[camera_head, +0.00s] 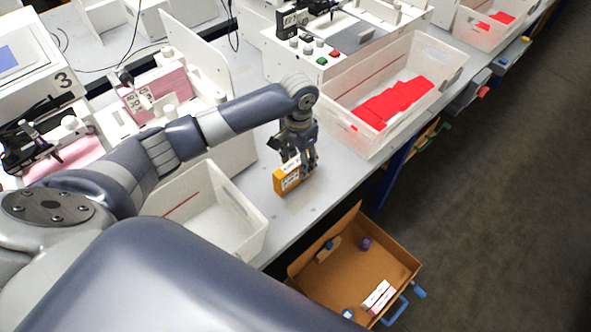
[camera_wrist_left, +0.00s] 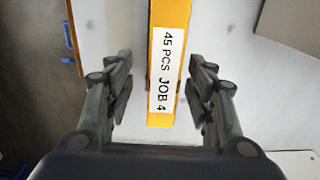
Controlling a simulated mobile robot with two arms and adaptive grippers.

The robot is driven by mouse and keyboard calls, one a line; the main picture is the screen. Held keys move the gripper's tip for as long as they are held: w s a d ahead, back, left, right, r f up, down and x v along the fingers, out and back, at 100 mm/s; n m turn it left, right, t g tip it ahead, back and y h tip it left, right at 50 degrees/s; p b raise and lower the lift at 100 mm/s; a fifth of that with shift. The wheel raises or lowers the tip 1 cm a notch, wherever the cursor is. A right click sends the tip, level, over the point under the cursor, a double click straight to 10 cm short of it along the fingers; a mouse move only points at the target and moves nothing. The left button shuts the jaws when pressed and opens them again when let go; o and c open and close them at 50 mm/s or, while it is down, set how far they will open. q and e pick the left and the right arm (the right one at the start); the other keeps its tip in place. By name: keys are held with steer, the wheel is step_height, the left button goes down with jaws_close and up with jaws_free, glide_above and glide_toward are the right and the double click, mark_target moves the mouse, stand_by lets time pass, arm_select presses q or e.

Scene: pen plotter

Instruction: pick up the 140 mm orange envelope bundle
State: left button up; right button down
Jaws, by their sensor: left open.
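The orange envelope bundle (camera_head: 287,179) stands on the grey bench, between two white crates in the head view. It has a white label, which reads "45 PCS JOB 4" in the left wrist view (camera_wrist_left: 160,110). My left gripper (camera_head: 300,170) is right above and at the bundle in the head view, pointing down. In the left wrist view the left gripper (camera_wrist_left: 160,85) is open, with one finger on each side of the bundle and a visible gap to both faces. My right gripper is not in view.
A white crate with red envelopes (camera_head: 398,100) stands behind, and an emptier white crate (camera_head: 211,205) stands at the left front. White plotter machines (camera_head: 180,90) line the back.

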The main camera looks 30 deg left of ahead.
mark_target(295, 173)
arm_select(q)
steer(key=shift+s+a+f+p, duration=0.15)
steer(key=shift+f+p, duration=0.2)
steer(key=shift+f, duration=1.15)
steer(key=shift+a+f+p, duration=0.1)
steer(key=shift+f+p, duration=0.2)
steer(key=shift+f, duration=1.15)
steer(key=shift+c, duration=0.2)
jaws_close()
